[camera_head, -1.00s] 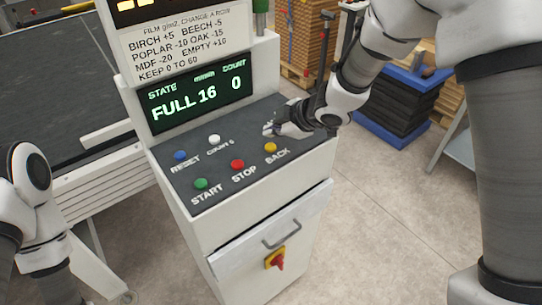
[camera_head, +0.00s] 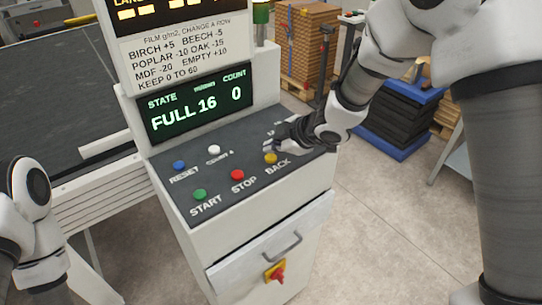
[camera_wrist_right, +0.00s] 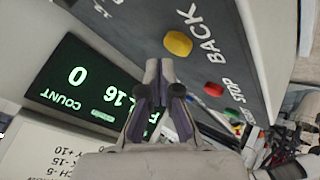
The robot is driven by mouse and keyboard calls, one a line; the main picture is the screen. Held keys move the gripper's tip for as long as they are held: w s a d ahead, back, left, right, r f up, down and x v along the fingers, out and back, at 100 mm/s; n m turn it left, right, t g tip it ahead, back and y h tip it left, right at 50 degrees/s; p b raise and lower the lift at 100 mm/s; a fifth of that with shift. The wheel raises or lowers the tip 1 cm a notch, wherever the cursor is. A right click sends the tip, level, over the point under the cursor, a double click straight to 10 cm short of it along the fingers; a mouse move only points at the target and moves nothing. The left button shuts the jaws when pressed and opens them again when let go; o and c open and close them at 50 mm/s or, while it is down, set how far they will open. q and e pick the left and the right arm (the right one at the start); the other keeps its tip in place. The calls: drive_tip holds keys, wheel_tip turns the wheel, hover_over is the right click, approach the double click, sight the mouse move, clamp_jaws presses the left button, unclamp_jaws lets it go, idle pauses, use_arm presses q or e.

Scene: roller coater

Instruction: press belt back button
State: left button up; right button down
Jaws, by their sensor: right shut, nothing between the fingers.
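The yellow BACK button (camera_head: 271,158) sits at the right end of the front row on the sloped dark panel (camera_head: 230,205). In the right wrist view the yellow button (camera_wrist_right: 178,43) is just beyond my fingertips, a little to the right. My right gripper (camera_head: 271,146) is shut and empty, just behind the button in the head view. The wrist view shows its closed fingers (camera_wrist_right: 158,70) with a small gap from the button in the picture; whether they touch the panel I cannot tell. My left arm shows at the left edge, but its gripper is out of view.
The red STOP (camera_head: 237,174), green START (camera_head: 199,195), blue RESET (camera_head: 179,165) and white COUNT (camera_head: 214,149) buttons share the panel. The display (camera_head: 198,103) behind reads FULL 16 0. A red-and-yellow switch (camera_head: 275,272) is on the cabinet front.

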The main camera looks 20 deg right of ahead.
drive_tip(key=shift+f, duration=0.1)
idle(0.5)
drive_tip(key=shift+f, duration=0.35)
